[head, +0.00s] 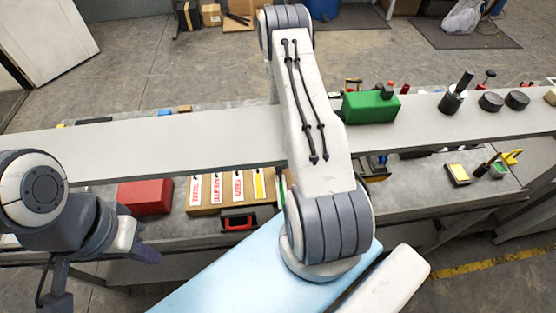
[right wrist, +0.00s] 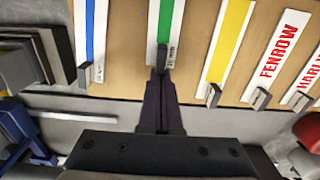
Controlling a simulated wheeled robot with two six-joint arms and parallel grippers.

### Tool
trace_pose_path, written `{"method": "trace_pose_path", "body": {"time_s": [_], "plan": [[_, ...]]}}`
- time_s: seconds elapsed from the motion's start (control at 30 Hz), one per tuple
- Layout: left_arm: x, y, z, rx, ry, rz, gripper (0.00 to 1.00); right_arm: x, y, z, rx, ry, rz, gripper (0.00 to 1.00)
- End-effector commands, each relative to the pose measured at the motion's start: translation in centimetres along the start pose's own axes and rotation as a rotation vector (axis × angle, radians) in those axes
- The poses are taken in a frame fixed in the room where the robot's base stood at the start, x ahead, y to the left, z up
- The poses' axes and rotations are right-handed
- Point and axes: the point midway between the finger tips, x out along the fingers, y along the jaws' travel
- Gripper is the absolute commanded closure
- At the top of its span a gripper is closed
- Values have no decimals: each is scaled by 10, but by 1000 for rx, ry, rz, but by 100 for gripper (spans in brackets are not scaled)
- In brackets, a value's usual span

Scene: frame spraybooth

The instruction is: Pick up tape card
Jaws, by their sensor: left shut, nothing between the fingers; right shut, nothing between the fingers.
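A tan board (head: 205,209) on the lower bench holds a row of white cards; a yellow-striped card (head: 258,184) and several red-lettered ones show in the head view. In the right wrist view, a blue-striped card (right wrist: 90,35), a green-striped card (right wrist: 166,22) and a yellow-striped card (right wrist: 228,42) lie side by side, each with a dark clip at its near end. My right gripper (right wrist: 160,76) is shut and empty, its tips at the green-striped card's near end; I cannot tell whether they touch. My left gripper (head: 147,254) is shut and empty at lower left.
The red-lettered FENROW card (right wrist: 276,58) lies right of the yellow one. A red box (head: 145,197) stands left of the board. A raised grey shelf (head: 130,143) crosses above the bench, carrying a green box (head: 370,107). My right arm hides the middle.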

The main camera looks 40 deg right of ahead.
Motion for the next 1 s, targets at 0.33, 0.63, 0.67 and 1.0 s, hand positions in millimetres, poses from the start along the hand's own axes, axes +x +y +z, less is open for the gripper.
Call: {"method": "trace_pose_path", "body": {"time_s": [0.33, 0.63, 0.67, 1.0], "plan": [[1, 0, 0, 0, 1, 0, 100, -1, -6, 26, -8, 3, 0, 100], [3, 0, 0, 0, 0, 0, 100, 0, -5, 23, -7, 3, 0, 100], [4, 0, 0, 0, 0, 0, 100, 0, -5, 22, -7, 3, 0, 100], [29, -2, 1, 2, 0, 0, 100, -19, -8, -8, -19, 8, -1, 100]]}}
